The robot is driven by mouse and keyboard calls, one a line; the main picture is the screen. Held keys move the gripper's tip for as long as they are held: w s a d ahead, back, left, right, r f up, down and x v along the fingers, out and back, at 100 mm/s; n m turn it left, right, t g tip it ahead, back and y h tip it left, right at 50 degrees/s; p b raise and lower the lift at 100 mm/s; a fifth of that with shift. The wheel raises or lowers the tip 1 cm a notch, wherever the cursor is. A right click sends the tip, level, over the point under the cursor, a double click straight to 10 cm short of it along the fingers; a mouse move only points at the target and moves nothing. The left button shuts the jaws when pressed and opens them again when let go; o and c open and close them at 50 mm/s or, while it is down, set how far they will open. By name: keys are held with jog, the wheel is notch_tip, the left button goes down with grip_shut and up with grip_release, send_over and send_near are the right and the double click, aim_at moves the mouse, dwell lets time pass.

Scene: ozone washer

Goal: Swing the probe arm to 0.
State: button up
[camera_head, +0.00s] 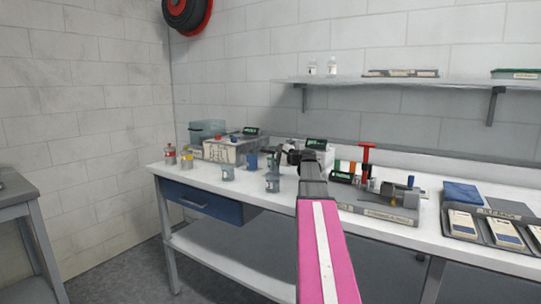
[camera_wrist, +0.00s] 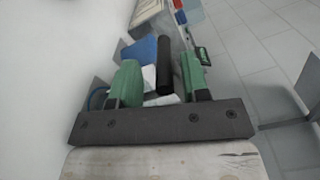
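My pink arm reaches from the bottom of the head view to the bench middle, and its dark end with my gripper (camera_head: 291,157) is small there. In the wrist view my gripper (camera_wrist: 161,78) has two green fingers set apart. A black rod (camera_wrist: 164,62) shows between them, with a gap on each side; I cannot tell whether it lies in the grip space or beyond. A blue block (camera_wrist: 139,50) lies beyond the left finger. A white-grey box unit (camera_head: 225,150) stands on the bench left of my gripper. I cannot make out for certain which part is the probe arm.
A grey-based apparatus (camera_head: 378,214) and a red T-handle (camera_head: 367,153) stand right of my arm. Grey-blue beakers (camera_head: 272,182) stand left of it. A tray with boxes (camera_head: 490,228) is at the far right. A wall shelf (camera_head: 400,80) hangs above the bench.

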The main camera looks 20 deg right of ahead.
jog(key=v, duration=0.9)
jog(key=shift+s+d, duration=0.25)
jog(key=shift+s, duration=0.05)
jog(key=shift+s, duration=0.1)
